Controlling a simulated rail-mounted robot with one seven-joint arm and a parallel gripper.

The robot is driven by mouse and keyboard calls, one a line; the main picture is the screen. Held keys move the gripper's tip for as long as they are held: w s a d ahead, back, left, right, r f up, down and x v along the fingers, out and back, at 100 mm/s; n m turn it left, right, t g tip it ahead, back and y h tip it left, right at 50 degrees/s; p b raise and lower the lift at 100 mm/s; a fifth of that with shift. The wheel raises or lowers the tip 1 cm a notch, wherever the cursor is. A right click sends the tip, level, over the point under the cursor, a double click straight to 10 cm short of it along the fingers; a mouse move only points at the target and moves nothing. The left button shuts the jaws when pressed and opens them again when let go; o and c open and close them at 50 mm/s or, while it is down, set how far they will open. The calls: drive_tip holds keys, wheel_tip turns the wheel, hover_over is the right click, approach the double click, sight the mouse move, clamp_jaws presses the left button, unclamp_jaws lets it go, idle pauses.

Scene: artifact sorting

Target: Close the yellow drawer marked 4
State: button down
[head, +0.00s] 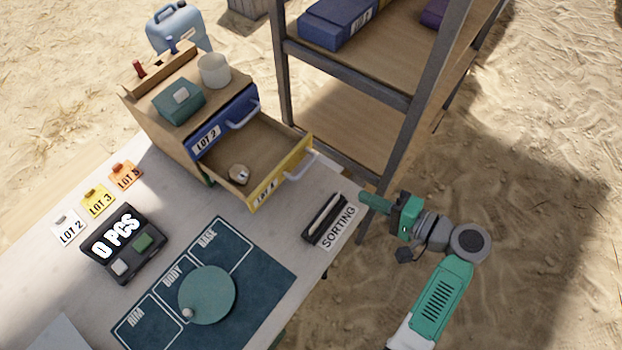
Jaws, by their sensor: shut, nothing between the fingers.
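The yellow drawer (281,176) is pulled out of the wooden cabinet (157,125) on the table. Its front is yellow, with a pale handle (301,164) and a label that reads like "LOT 4", seen at a slant. A small beige piece (239,174) lies inside the drawer. Above it, the blue drawer (224,124) marked LOT 2 looks shut. My gripper (370,199) is at the right, beyond the table's edge, apart from the drawer handle and to its lower right. It is shut and empty.
A "SORTING" sign with a black holder (324,218) stands between my gripper and the mat (265,275). A dark shelf frame (402,101) rises behind the drawer, at right. A scale (112,258) and lot tags (98,200) lie at left.

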drive_tip(key=b+x, duration=0.3)
drive_tip(key=x, duration=1.1)
drive_tip(key=shift+b, duration=0.4)
drive_tip(key=shift+d, duration=0.1)
